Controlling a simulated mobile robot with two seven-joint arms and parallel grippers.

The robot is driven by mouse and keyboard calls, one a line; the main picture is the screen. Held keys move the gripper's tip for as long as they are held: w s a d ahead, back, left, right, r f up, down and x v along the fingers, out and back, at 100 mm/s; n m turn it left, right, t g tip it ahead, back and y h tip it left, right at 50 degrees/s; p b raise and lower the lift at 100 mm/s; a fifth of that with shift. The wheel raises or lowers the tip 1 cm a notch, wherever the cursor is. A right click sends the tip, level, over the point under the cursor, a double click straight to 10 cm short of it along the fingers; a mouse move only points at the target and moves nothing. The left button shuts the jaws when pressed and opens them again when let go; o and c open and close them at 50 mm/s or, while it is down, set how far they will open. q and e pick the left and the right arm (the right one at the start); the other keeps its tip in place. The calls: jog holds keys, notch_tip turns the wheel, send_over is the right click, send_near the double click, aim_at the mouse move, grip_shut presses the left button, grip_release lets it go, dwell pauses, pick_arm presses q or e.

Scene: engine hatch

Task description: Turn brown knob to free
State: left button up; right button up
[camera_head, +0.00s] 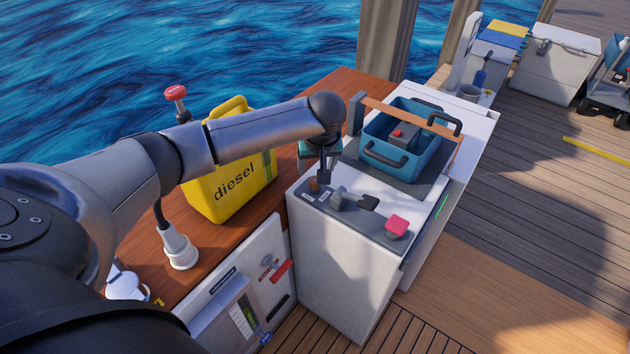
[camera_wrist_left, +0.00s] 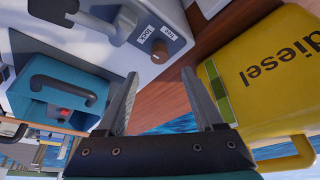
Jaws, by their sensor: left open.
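The brown knob (camera_wrist_left: 159,50) is a small round knob on the grey panel of the white console, with two small labels beside it that appear to read "lock" and "free". In the head view the knob (camera_head: 314,184) shows at the console's left corner, partly beside my gripper. My left gripper (camera_head: 324,173) points down just above the knob. In the left wrist view its two fingers (camera_wrist_left: 159,77) are apart and empty, with the knob beyond the tips and roughly between them. I cannot tell whether the fingers touch it. My right gripper is not in view.
A yellow diesel can (camera_head: 235,185) stands close left of the gripper. A lever (camera_head: 353,200) and a red button (camera_head: 397,225) share the console panel. A blue crate (camera_head: 393,152) with dark handles sits behind. Open deck lies to the right.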

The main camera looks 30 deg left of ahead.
aim_at(315, 184)
pick_arm(q)
jog(key=b+x, duration=0.2)
jog(key=x, duration=0.6)
grip_shut()
dwell(0.5)
